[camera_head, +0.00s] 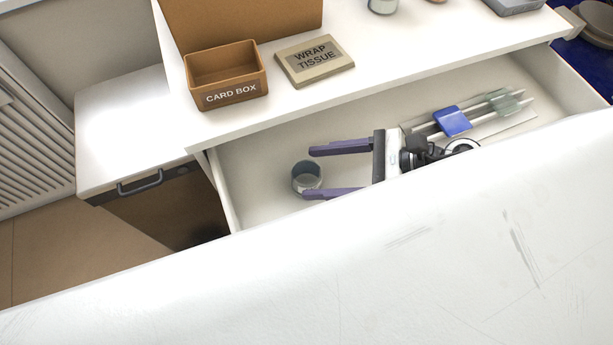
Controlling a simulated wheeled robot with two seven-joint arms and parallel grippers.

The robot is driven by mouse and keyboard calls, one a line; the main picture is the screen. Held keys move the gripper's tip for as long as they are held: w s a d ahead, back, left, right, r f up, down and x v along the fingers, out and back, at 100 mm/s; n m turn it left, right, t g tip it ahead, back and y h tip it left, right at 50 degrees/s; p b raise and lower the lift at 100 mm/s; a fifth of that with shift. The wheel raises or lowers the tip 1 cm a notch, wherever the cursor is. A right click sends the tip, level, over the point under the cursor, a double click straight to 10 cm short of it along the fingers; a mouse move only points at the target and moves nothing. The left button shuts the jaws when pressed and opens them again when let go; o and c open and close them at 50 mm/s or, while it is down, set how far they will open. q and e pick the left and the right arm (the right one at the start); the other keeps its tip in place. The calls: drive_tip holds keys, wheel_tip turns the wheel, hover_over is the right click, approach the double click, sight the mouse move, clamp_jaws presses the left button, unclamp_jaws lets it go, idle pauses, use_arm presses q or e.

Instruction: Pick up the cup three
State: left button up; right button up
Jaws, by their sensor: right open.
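A small grey cup (307,175) stands in the left part of the open white drawer (262,150). I cannot read a number on it. My right gripper (310,172) is open, with its two purple fingers pointing left. The fingertips are at the cup, one at its far side and one over its near side in the picture. I cannot tell whether they touch it. Another cup-like vessel (382,5) is on the counter at the top edge, partly cut off. My left gripper is not in view.
In the drawer, a rack (490,112) holds a blue piece (452,121) and a pale green piece (503,102). On the counter are a card box (226,78) and a wrap tissue pad (314,61). A large white surface (330,270) fills the foreground.

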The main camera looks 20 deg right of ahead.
sight(307, 180)
drive_tip(key=shift+x, duration=1)
drive_tip(key=p+x, duration=0.1)
drive_tip(key=x, duration=0.3)
drive_tip(key=shift+w+a, duration=0.15)
drive_tip(key=shift+a, duration=0.05)
drive_tip(key=shift+a+f, duration=0.15)
drive_tip(key=shift+a, duration=0.05)
drive_tip(key=c, duration=1.2)
drive_tip(key=shift+o, duration=0.2)
